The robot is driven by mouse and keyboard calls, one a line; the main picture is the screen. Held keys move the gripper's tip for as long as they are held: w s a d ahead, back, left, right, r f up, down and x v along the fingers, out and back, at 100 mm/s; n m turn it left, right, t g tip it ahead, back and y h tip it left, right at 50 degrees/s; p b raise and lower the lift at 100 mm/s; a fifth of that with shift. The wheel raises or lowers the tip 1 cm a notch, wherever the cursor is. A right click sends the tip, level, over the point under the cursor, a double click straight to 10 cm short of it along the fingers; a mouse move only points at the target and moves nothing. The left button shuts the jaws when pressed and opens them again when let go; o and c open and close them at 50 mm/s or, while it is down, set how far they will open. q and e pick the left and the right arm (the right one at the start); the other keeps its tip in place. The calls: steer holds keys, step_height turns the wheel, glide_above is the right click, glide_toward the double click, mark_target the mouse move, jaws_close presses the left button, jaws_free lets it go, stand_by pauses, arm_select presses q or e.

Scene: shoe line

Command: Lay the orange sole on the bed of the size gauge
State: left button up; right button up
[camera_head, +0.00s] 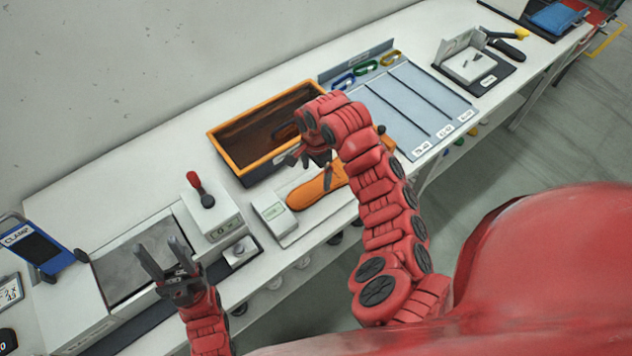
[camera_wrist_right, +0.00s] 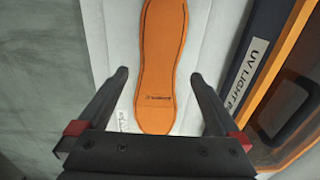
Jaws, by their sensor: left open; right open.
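The orange sole (camera_head: 308,193) lies flat on the pale bed of the size gauge (camera_head: 318,219), beside the gauge's box with a green display (camera_head: 274,211). In the right wrist view the sole (camera_wrist_right: 163,60) lies lengthwise along the pale bed (camera_wrist_right: 108,45). My right gripper (camera_head: 310,172) is above the sole and hides part of it in the head view. In the right wrist view its open fingers (camera_wrist_right: 159,76) stand on either side of the sole, not touching it. My left gripper (camera_head: 160,244) is open and empty over a grey-topped machine at the left.
An orange-rimmed dark bin (camera_head: 222,151) labelled UV light stands behind the gauge. A red-handled lever unit (camera_head: 212,217) is left of it. A blue-grey board (camera_head: 420,95) with dividers lies to the right. The bench's front edge is close to the gauge.

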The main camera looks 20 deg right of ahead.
step_height(320, 180, up, 12)
steer(key=p, duration=0.8)
